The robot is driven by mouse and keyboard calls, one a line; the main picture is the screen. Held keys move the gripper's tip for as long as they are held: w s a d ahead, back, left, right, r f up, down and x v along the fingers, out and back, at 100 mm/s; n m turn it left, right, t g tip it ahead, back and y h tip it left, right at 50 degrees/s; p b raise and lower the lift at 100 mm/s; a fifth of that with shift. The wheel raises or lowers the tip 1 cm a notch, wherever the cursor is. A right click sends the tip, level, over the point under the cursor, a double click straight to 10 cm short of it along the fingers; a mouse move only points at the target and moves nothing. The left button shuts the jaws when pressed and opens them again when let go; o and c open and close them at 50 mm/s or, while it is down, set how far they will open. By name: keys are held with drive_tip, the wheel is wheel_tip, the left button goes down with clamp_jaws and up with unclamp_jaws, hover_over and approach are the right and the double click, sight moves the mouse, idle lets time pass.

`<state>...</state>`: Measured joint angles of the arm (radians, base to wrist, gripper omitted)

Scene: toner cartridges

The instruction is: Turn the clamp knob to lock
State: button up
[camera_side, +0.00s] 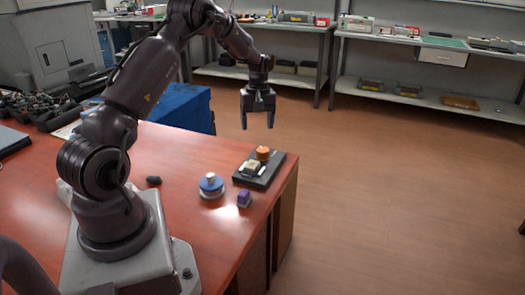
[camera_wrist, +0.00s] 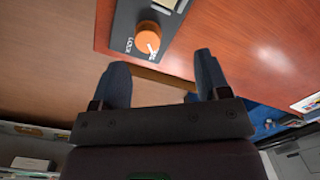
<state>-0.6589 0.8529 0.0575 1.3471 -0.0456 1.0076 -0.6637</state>
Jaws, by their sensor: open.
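The clamp knob is an orange round knob (camera_side: 262,153) on the far end of a dark base plate (camera_side: 276,177), near the table's right edge. In the wrist view the orange knob (camera_wrist: 148,37) shows a white mark on its face, and the word LOCK is printed on the plate (camera_wrist: 125,22) beside it. A pale block (camera_side: 252,167) sits on the same plate in front of the knob. My gripper (camera_side: 258,121) is open and empty, pointing down, well above and beyond the plate. Its two blue fingers (camera_wrist: 161,80) are spread apart in the wrist view, away from the knob.
A small black item (camera_side: 153,180) lies farther left. Open floor lies right of the table; shelves (camera_side: 430,100) stand at the back.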

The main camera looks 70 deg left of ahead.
sight(263, 149)
drive_tip(key=w+f+n, duration=0.1)
drive_tip(key=f, duration=0.3)
drive_tip(key=a+f+n, duration=0.1)
drive_tip(key=f, duration=0.3)
drive_tip(key=w+a+f+n, duration=0.1)
drive_tip(key=f, duration=0.2)
drive_tip(key=shift+w+a+f+t, duration=0.2)
drive_tip(key=shift+w+f+t, duration=0.1)
drive_tip(key=shift+f, duration=0.1)
drive_tip(key=shift+c, duration=0.4)
drive_tip(key=c, duration=0.8)
drive_tip(key=shift+c, duration=0.2)
